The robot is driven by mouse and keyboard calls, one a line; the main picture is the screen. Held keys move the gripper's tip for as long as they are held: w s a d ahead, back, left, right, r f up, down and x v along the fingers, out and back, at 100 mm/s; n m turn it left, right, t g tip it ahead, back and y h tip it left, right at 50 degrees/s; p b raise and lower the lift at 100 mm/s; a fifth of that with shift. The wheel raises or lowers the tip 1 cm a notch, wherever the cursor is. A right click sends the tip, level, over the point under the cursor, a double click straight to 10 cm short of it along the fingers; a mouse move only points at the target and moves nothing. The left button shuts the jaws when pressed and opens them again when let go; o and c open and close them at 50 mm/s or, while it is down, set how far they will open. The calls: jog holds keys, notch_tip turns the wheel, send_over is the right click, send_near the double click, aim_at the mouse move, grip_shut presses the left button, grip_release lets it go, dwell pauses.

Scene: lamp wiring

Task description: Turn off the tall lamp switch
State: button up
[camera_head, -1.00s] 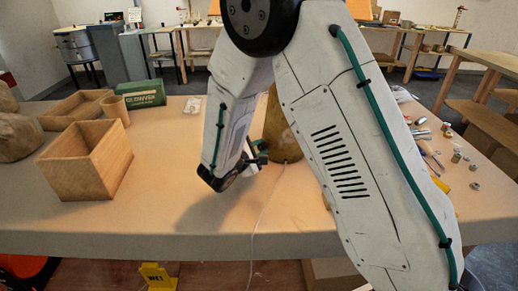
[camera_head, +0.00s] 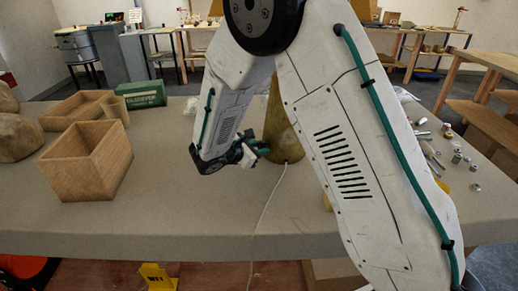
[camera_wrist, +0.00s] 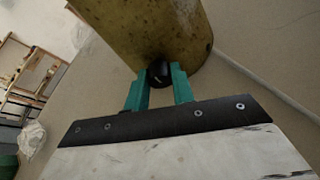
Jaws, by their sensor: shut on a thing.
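The tall lamp's brassy cylindrical base (camera_head: 284,128) stands upright on the table, its upper part hidden behind my arm in the head view. In the wrist view the base (camera_wrist: 140,28) fills the top. A small black switch knob (camera_wrist: 158,74) with a light mark sticks out near its foot. My gripper (camera_wrist: 158,84) has its two green fingers shut on the knob, one on each side. In the head view my gripper (camera_head: 262,148) touches the base's left side. The table shows no warm glow.
A white cord (camera_head: 267,200) runs from the base over the table's front edge. A wooden box (camera_head: 88,168) and a green box (camera_head: 142,95) stand left. Several small metal parts (camera_head: 440,150) lie right. The table between the wooden box and gripper is clear.

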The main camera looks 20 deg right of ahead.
jog(key=n+g, duration=0.2)
jog(key=n, duration=0.1)
jog(key=shift+w+a+h, duration=0.1)
jog(key=shift+w+h, duration=0.05)
jog(key=shift+h, duration=0.25)
jog(key=shift+w+n+g+h, duration=0.1)
jog(key=shift+n+g+h, duration=0.4)
jog(key=shift+n+g, duration=0.9)
jog(key=shift+n, duration=0.4)
jog(key=shift+t, duration=0.3)
jog(key=o, duration=1)
jog(key=shift+a, duration=0.1)
jog(key=v, duration=0.7)
jog(key=shift+a+r, duration=0.1)
jog(key=shift+a, duration=0.25)
